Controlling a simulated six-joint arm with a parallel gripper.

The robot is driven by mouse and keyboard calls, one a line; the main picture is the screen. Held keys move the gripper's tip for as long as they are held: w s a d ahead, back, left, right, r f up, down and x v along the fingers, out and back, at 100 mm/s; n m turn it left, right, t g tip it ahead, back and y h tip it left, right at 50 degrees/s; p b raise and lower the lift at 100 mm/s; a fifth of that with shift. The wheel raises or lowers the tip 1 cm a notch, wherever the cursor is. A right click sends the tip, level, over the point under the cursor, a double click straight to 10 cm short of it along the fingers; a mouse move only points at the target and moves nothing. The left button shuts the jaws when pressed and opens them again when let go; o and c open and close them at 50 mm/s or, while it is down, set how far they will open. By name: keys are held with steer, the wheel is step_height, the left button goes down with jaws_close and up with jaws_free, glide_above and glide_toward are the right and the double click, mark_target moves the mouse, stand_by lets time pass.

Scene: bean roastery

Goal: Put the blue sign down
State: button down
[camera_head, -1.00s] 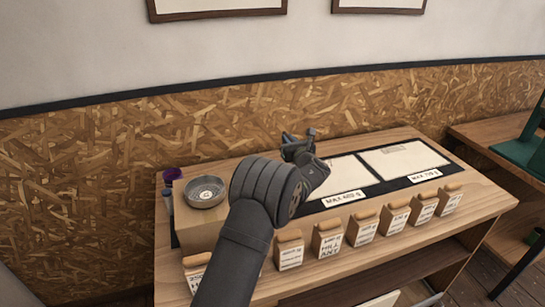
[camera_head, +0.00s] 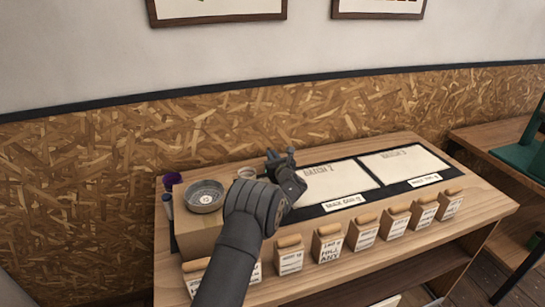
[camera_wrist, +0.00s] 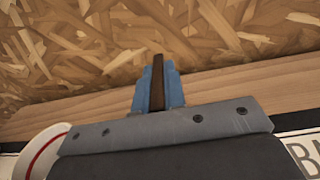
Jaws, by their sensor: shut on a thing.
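In the head view the sign cannot be made out at the gripper. Whether the sign touches the bench cannot be told.
A round cup (camera_head: 247,173) stands close left of my gripper; its red-ringed rim (camera_wrist: 40,150) shows in the wrist view. A grey metal dish (camera_head: 205,195) sits on a box further left. Several paper bags (camera_head: 328,243) line the front. The chipboard wall (camera_head: 340,118) rises behind.

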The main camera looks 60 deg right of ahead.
steer(key=shift+f, duration=0.1)
steer(key=shift+f, duration=0.1)
steer(key=c, duration=1.5)
jaws_free()
steer(key=v, duration=0.6)
steer(key=shift+s+a, duration=0.15)
steer(key=shift+s, duration=0.1)
steer(key=shift+o, duration=0.7)
steer(key=shift+s+a, duration=0.3)
steer(key=shift+a, duration=0.05)
